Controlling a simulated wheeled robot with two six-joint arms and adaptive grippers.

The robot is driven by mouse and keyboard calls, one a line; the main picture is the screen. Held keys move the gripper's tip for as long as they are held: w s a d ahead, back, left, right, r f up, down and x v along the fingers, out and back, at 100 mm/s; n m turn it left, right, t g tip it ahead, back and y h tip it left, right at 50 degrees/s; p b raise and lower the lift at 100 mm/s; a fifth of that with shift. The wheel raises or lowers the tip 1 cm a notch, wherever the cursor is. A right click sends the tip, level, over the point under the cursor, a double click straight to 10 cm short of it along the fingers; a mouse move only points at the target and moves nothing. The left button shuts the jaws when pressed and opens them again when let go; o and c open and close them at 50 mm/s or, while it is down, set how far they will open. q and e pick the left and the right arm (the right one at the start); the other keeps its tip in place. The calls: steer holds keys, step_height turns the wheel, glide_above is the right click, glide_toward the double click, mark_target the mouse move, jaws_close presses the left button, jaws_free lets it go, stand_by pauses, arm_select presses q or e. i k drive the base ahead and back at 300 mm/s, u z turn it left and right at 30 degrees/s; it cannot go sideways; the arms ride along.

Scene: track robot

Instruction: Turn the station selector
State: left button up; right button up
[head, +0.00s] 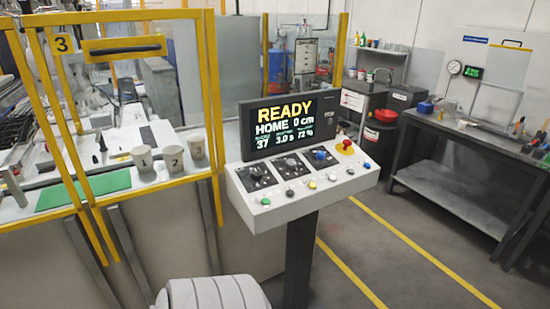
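A white control console (300,184) stands on a dark post in the middle of the head view. Neither of my grippers is in view.
A red mushroom button (346,144) and several coloured buttons are on the console. A yellow-framed guard (211,110) stands left, with numbered cups (143,159) behind it. A dark workbench (450,155) is at right. The floor between console and bench is clear.

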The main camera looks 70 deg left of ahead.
mark_target(257, 174)
steer(key=i, duration=1)
steer(key=u, duration=2.15)
